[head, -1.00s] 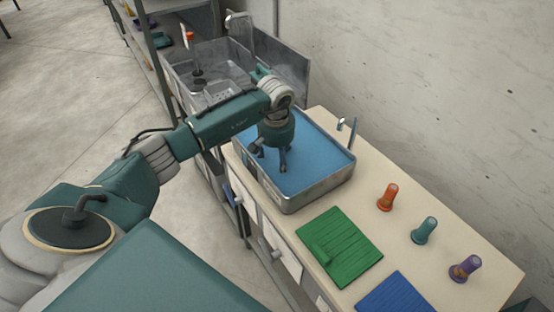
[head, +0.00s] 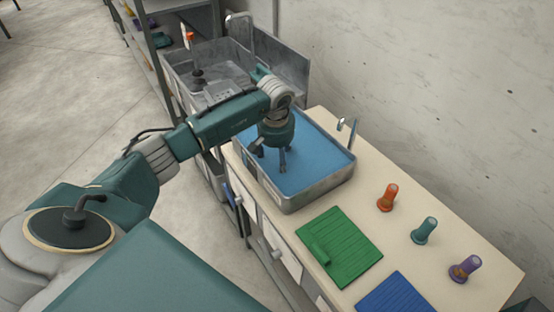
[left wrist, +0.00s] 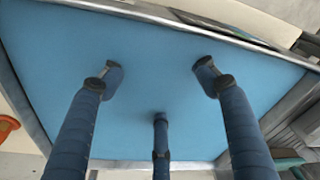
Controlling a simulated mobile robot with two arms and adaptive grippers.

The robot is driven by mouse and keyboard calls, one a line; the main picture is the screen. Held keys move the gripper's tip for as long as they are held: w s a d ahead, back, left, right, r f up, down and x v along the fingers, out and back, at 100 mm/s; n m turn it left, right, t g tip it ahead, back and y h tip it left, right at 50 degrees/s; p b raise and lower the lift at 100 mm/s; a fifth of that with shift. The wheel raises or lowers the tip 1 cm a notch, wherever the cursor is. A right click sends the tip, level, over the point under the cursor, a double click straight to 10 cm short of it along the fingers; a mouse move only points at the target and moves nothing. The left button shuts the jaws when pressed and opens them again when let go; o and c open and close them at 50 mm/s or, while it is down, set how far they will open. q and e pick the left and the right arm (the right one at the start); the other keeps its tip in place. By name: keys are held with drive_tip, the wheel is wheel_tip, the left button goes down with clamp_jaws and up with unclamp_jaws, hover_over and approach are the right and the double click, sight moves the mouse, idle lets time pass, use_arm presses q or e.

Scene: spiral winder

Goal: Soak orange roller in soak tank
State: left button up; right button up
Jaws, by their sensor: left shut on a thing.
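The soak tank (head: 318,197) is a metal tray of blue liquid on the bench; it fills most of the left wrist view (left wrist: 140,164). My left gripper (head: 270,162) points down into it, its fingertips dipping under the blue surface. In the left wrist view its three fingers (left wrist: 160,85) stand around the middle of the liquid. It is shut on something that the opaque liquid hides. No orange roller can be made out in the tank. My right gripper is not in view.
Orange (head: 388,197), teal (head: 424,230) and purple (head: 465,268) spools stand on the bench (head: 440,278) right of the tank. A green mat (head: 350,240) with a green roller (head: 320,254) and a blue mat (head: 398,295) lie nearer. A grey basin (head: 185,85) is beyond my arm.

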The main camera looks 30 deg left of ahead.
use_arm(q)
wheel_tip(320, 180, up, 12)
drive_tip(key=p, duration=0.6)
idle(0.4)
drive_tip(key=shift+f, duration=0.1)
wheel_tip(320, 180, down, 12)
drive_tip(key=b, duration=1)
drive_tip(key=shift+b, duration=0.4)
drive_tip(key=shift+r, duration=0.2)
drive_tip(key=shift+c, duration=0.2)
idle(4.0)
